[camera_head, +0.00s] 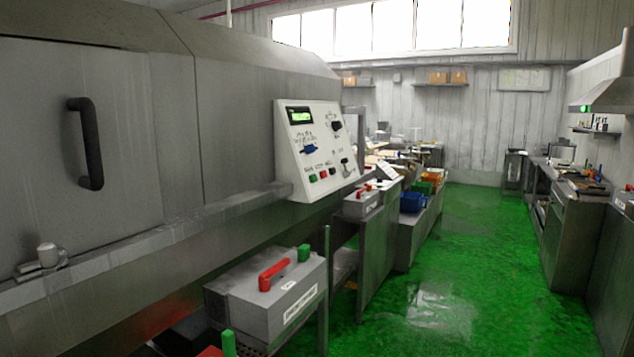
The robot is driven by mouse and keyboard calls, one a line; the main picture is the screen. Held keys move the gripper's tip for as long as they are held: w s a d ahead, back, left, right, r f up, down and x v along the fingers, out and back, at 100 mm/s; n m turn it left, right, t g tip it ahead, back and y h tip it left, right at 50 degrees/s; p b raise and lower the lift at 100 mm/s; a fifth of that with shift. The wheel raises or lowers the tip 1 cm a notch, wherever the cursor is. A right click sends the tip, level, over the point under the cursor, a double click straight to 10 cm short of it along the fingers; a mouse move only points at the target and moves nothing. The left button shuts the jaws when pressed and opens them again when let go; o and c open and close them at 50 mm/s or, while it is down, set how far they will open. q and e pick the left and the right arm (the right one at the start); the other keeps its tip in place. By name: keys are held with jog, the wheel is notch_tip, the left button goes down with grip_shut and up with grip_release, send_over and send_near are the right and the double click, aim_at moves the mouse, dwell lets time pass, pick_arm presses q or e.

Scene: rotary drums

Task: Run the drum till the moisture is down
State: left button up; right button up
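A large grey metal drum machine (240,130) fills the left side, with a closed door (75,150) that has a black handle (86,144). A white sloped control panel (312,150) is mounted at its right end. The panel carries a small lit green display (299,115), a blue switch (309,149), a black knob (336,126), a lever (345,163) and a row of small coloured buttons (322,174). The display's reading is too small to make out. Neither of my grippers is in view.
A grey labelled box (270,312) with a red handle (274,274) and green part stands below the panel on a low stand. Another grey box (361,203) and blue bins (412,202) stand farther back. The green floor (470,270) is clear; counters (575,225) line the right.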

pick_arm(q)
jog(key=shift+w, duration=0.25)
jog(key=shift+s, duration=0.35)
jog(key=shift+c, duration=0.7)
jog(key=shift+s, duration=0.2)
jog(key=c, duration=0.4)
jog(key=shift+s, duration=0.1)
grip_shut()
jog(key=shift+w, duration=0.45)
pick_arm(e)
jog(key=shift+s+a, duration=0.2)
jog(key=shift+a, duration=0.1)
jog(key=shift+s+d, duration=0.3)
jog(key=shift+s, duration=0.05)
